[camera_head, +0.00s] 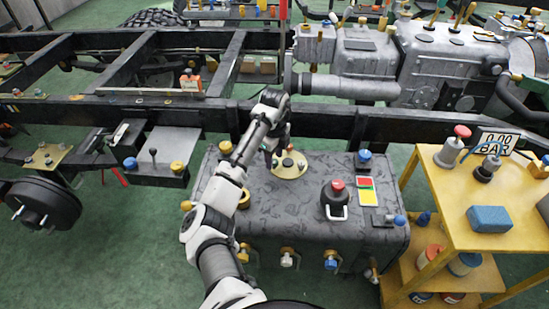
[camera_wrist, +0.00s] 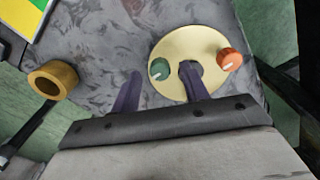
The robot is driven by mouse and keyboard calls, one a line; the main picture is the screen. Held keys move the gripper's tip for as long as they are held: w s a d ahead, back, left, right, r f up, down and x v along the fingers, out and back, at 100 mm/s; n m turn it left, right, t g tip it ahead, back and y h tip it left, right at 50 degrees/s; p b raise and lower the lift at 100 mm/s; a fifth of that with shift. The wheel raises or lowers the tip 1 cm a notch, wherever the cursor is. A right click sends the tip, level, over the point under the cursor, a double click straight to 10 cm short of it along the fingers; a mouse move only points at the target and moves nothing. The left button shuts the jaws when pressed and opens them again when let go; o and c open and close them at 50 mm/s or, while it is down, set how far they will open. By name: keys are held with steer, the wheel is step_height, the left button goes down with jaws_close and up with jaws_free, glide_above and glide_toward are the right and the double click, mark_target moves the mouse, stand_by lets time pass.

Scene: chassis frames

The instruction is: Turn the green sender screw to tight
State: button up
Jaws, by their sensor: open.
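The green sender screw (camera_wrist: 158,69) is a small round knob with a white mark. It sits at the left edge of the round brass sender plate (camera_wrist: 178,46), on top of the dark grey tank. In the wrist view my gripper (camera_wrist: 161,72) is open, one finger on each side of the green screw in the picture. The right finger overlaps the plate and partly covers a dark spot at its middle. I cannot tell whether a finger touches the screw. In the head view my gripper (camera_head: 273,150) is over the plate (camera_head: 290,171), where the green screw is hard to make out.
An orange screw (camera_wrist: 229,58) sits on the plate's right edge. A yellow ring-like cap (camera_wrist: 52,79) stands to the left. On the tank (camera_head: 290,220) are a black red-topped filler (camera_head: 335,197) and a coloured card (camera_head: 366,190). A yellow cart (camera_head: 452,205) stands right.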

mark_target(275, 161)
step_height(275, 161, up, 13)
steer(key=shift+p, duration=0.4)
steer(key=shift+f, duration=0.1)
